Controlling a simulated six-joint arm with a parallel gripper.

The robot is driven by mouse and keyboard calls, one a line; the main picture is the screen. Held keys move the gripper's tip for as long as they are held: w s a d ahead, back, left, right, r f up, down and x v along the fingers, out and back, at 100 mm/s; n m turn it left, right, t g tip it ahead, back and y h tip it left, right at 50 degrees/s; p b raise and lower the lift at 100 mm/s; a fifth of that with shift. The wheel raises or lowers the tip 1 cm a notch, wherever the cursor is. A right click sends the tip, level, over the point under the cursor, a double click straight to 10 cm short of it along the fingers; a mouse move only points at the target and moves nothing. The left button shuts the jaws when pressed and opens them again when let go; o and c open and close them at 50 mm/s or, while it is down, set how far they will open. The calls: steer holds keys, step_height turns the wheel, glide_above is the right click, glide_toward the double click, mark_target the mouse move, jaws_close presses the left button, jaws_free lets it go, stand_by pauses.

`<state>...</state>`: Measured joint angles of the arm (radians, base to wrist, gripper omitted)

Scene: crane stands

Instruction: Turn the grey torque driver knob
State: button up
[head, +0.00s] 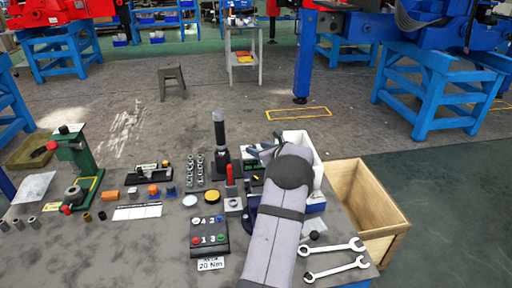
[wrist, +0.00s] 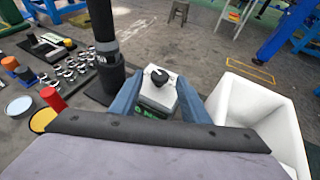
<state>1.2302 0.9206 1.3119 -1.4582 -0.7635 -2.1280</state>
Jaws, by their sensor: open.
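The torque driver is a light grey box with a green-lit display (head: 250,164), standing at the back of the bench. In the wrist view its grey top (wrist: 158,95) carries a dark round knob (wrist: 158,76). My gripper (wrist: 157,84) is open, with one blue-grey finger to the left and one to the right of the box and knob as seen from the wrist. Whether the fingers touch it is unclear. In the head view my gripper (head: 275,138) is beside the driver, and my arm hides part of that area.
A tall black post tool (head: 220,135) stands left of the driver. A white bin (head: 303,152) and a wooden crate (head: 368,195) are at the right. Sockets (head: 195,170), a red-handled clamp (head: 231,175), a button box (head: 209,233) and two wrenches (head: 335,248) lie on the bench.

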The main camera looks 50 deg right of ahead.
steer(key=shift+x, duration=0.95)
steer(key=c, duration=1)
